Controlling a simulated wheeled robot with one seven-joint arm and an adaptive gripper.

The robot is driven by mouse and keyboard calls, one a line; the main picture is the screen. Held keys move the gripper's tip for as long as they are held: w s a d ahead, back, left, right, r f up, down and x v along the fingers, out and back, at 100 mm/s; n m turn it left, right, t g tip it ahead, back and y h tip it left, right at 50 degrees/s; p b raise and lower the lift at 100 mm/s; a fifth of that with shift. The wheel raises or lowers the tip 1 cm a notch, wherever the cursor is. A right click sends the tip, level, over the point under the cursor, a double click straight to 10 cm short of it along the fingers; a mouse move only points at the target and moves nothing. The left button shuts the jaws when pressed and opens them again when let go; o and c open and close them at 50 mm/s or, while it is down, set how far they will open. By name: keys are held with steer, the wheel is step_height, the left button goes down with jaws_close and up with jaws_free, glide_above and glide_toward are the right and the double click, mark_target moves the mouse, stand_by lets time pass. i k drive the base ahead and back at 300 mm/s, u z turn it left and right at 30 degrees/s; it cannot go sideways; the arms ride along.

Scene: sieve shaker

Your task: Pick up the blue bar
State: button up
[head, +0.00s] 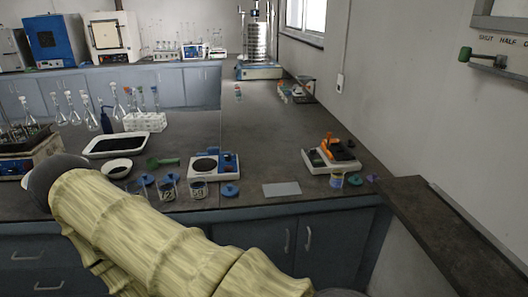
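I cannot make out a blue bar for certain in the head view. A small item with red and bluish-green parts (238,91) lies on the far part of the counter, in front of the sieve shaker (257,42), too small to tell. The shaker stands at the back with a stack of metal sieves on a blue and yellowish base. My arm, in a pale yellow cover, crosses the lower left. My gripper is not in view, so its state and anything in it are hidden.
A white balance (229,182) with blue parts, blue lids (230,190), labelled beakers (198,188) and a grey plate (282,189) lie near the front edge. A white device with an orange part (333,151) stands right. The counter's middle (265,125) is clear.

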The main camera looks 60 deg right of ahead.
mark_target(214, 151)
steer(key=z, duration=1.45)
